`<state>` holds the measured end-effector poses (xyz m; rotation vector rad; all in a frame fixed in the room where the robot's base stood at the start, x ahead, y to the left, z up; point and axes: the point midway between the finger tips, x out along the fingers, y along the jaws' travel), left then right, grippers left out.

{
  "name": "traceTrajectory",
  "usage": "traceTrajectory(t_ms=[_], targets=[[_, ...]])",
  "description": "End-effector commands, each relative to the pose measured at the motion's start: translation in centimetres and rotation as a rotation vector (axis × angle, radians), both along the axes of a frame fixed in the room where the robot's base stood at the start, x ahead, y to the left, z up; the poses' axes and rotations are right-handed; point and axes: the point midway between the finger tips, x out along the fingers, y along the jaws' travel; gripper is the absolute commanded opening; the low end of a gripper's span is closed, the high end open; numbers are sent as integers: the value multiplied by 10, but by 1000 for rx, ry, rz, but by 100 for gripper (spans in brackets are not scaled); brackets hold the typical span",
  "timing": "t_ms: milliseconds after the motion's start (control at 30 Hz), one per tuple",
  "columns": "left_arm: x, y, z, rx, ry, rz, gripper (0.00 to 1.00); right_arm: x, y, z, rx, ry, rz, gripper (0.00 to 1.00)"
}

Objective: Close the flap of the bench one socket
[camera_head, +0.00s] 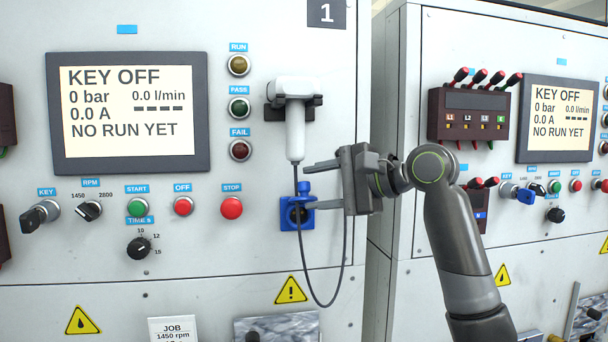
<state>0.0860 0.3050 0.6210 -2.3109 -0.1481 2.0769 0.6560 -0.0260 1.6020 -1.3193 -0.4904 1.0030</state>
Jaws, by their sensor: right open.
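The blue bench one socket (286,222) is on the front panel under the white handheld device. Its dark round face is partly visible. A blue flap (304,188) stands up at the top of the socket, which looks uncovered. My right gripper (305,186) reaches in from the right with its fingers pointing left. It is open, one finger above the flap and one lower, across the socket. The flap shows between the fingertips; I cannot tell whether they touch it. My left gripper is not in view.
A white handheld device (295,130) hangs in a black holder above the socket. Its dark cable (345,262) loops down past my gripper. A red STOP button (231,208) is left of the socket. A second bench (470,45) stands at the right.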

Motion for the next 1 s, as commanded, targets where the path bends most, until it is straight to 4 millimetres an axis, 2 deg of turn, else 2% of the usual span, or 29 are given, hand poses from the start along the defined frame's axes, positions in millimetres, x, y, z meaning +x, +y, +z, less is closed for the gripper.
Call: traceTrajectory(t_ms=[33,200,600,900,1000], targets=[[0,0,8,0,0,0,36,4,8,1,1,5,3,47],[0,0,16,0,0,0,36,14,22,-5,0,4,1,47],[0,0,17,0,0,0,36,17,27,-9,0,0,-1,47],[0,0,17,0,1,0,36,17,27,-8,1,-2,-1,9],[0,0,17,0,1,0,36,17,27,-7,1,-3,-1,9]])
